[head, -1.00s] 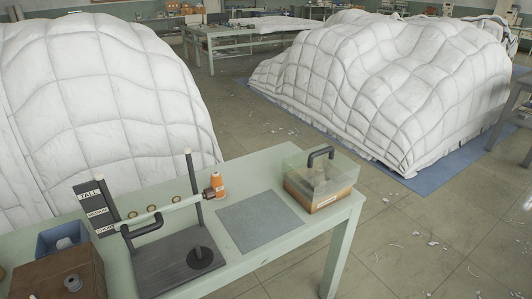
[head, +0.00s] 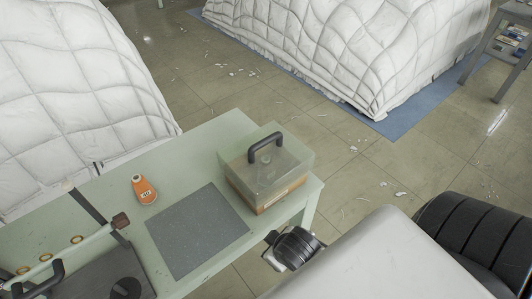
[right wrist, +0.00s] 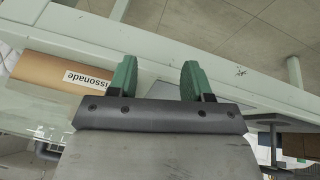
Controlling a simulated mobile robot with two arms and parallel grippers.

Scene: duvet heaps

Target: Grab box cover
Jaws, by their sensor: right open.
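The clear box cover (head: 236,172), with a black handle (head: 264,147) on top, sits on a wooden box (head: 287,193) at the table's right corner in the head view. The wooden box's labelled side (right wrist: 45,69) also shows in the right wrist view, left of the fingers. My right gripper (head: 272,250) is beside the table's right end, below and to the right of the box, apart from the cover. In the right wrist view its two green fingers (right wrist: 157,78) are spread with nothing between them. My left gripper is not in view.
The box stands on a pale green table (head: 205,150). A grey mat (head: 197,232) lies left of it. An orange labelled item (head: 145,190) and a rod stand (head: 85,240) are farther left. White duvet heaps (head: 345,50) stand behind. The floor beyond the table has scattered scraps.

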